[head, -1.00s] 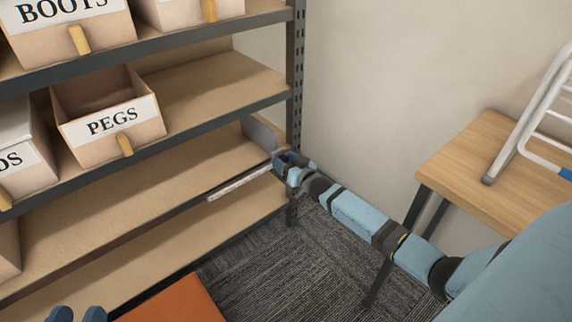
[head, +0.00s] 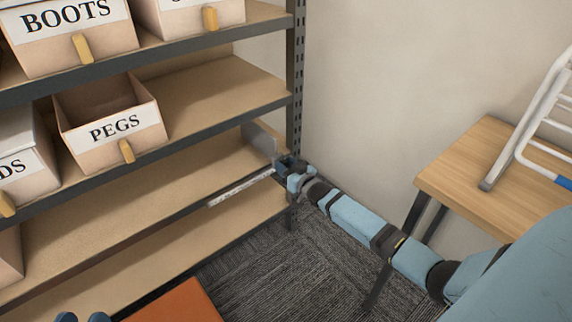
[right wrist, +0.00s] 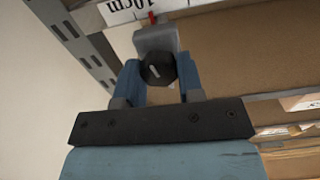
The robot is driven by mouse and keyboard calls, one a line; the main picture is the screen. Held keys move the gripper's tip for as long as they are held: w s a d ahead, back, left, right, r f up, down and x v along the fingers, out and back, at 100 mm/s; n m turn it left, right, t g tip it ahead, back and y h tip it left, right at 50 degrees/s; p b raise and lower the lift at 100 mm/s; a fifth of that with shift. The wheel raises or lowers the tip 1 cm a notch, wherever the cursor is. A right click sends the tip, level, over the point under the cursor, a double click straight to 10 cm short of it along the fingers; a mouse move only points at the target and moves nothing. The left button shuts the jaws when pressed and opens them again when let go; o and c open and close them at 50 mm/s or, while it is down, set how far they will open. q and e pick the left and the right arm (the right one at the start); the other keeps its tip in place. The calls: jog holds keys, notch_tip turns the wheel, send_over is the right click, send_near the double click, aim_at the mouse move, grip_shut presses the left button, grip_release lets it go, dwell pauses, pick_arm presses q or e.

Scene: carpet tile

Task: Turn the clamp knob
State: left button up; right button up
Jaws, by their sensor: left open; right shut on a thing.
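The clamp knob (right wrist: 157,71) is dark, round and faceted, with a pale mark line slanting on its face. It sits on a grey clamp body (right wrist: 155,40) at the shelf edge, with a small red part above. My right gripper (right wrist: 159,66) has a blue finger on each side of the knob and is shut on it. In the head view my right gripper (head: 283,168) is at the shelf's right end, and the knob is hidden there.
A white scale strip (head: 240,187) runs along the shelf edge, left of the clamp. A grey upright plate (head: 260,139) stands on that shelf, close to the perforated post (head: 297,75). The PEGS bin (head: 110,125) is on the shelf above. A wooden table (head: 475,165) stands right.

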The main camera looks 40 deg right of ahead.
pick_arm(q)
jog(key=shift+s+d+r+n+p, duration=0.15)
jog(key=shift+s+r+n+p, duration=0.2)
jog(key=shift+r+p, duration=0.4)
jog(key=shift+s+d+r+n+p, duration=0.2)
jog(key=shift+r+n+p, duration=0.25)
jog(key=shift+p, duration=0.5)
pick_arm(e)
jog(key=shift+a+f+n, duration=0.1)
jog(key=shift+n, duration=4.2)
jog(key=shift+a+f+n, duration=0.1)
jog(key=shift+n, duration=4.2)
pick_arm(q)
jog(key=shift+s+a+f, duration=0.1)
pick_arm(e)
jog(key=o, duration=0.9)
pick_arm(q)
jog(key=shift+r, duration=0.25)
pick_arm(e)
jog(key=shift+s, duration=0.15)
